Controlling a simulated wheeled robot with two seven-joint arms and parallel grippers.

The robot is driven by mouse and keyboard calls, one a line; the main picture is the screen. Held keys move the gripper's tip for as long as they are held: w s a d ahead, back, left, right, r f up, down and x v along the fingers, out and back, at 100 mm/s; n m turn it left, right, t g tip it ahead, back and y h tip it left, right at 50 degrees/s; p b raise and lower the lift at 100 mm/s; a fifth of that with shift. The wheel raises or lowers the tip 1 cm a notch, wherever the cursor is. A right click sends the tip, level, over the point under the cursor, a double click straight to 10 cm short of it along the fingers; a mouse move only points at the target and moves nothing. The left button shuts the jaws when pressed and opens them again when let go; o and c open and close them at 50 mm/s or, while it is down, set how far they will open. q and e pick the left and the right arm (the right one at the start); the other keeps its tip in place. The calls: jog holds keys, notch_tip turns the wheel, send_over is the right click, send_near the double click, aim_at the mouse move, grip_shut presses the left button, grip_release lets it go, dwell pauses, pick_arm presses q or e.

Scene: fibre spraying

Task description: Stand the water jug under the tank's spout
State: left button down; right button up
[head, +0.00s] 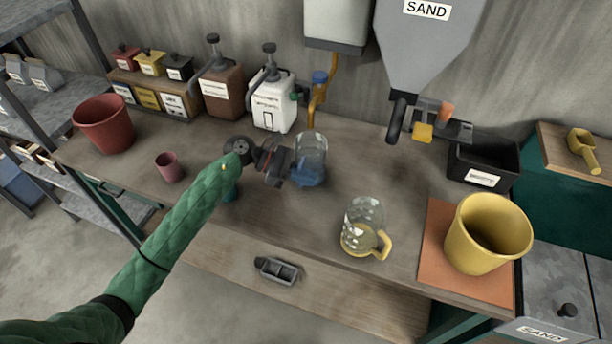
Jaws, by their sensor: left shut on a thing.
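A clear jug with a blue lower part (309,160) stands upright near the back middle of the bench. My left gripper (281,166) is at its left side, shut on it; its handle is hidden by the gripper. The pale tank (336,24) hangs on the wall above. Its orange spout pipe (314,104) with a blue tap (320,77) comes down just behind and above the jug's mouth, and its lower end is close to the rim. I cannot tell whether the jug's base touches the bench. My right gripper is not in view.
A second clear jug with a yellow handle (362,226) stands nearer the front. A yellow bucket (482,236) sits on an orange mat (437,222) at right. The bench middle is clear.

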pick_arm(q)
jog(key=c, duration=1.5)
grip_release()
jog(key=shift+o, duration=0.2)
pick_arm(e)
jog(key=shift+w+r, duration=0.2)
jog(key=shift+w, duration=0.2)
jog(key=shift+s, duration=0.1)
